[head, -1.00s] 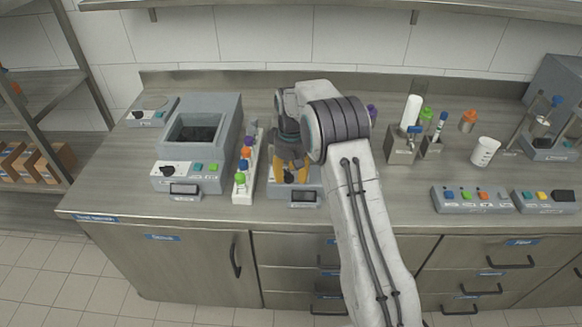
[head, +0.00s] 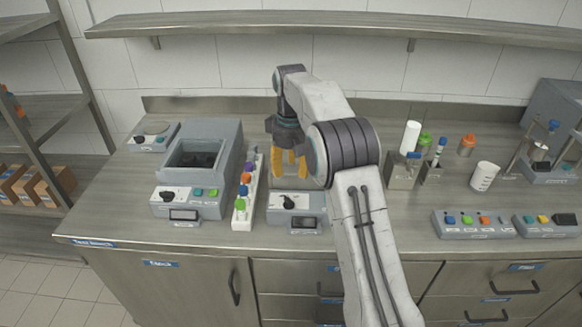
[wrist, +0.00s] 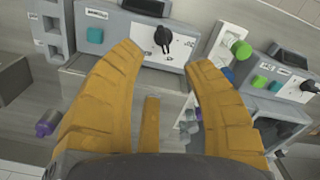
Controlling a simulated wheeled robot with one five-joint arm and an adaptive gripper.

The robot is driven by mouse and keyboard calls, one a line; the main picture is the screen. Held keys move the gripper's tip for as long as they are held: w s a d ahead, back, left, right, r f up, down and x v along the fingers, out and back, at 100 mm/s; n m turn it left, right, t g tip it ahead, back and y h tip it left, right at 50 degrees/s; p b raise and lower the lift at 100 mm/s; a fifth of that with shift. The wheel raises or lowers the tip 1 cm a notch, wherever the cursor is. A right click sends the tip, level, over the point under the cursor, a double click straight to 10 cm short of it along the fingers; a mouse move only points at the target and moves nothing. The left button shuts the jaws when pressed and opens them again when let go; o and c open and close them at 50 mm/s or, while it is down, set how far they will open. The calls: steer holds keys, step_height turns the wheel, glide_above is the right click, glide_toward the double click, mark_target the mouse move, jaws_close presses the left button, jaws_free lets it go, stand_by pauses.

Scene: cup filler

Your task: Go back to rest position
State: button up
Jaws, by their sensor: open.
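My gripper (head: 288,160) has yellow-orange fingers and is raised above the small grey device with a black knob (head: 296,203) on the workbench. The fingers are apart and nothing shows between them. In the wrist view my gripper (wrist: 165,55) is open, with that device's black knob (wrist: 163,40) and white panel beyond the fingertips. My arm hides part of the bench behind and to the right of the device.
A grey bath-like machine (head: 203,160) and a rack with coloured caps (head: 246,190) stand to the left. To the right are a tube holder (head: 403,170), a white cup (head: 484,176) and button boxes (head: 472,224). A wall shelf (head: 330,24) runs above.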

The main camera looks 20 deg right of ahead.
steer(key=shift+w, duration=0.1)
stand_by(0.5)
steer(key=shift+m, duration=0.8)
step_height(320, 180, down, 5)
steer(key=s+f, duration=0.3)
steer(key=s, duration=0.4)
steer(key=s+r, duration=0.4)
steer(key=s, duration=0.9)
steer(key=s+r, duration=0.3)
steer(key=s, duration=1)
step_height(320, 180, up, 6)
steer(key=s+t, duration=0.1)
steer(key=t, duration=0.3)
steer(key=shift+s+a+m, duration=0.3)
steer(key=shift+s+m, duration=0.1)
steer(key=shift+o, duration=0.3)
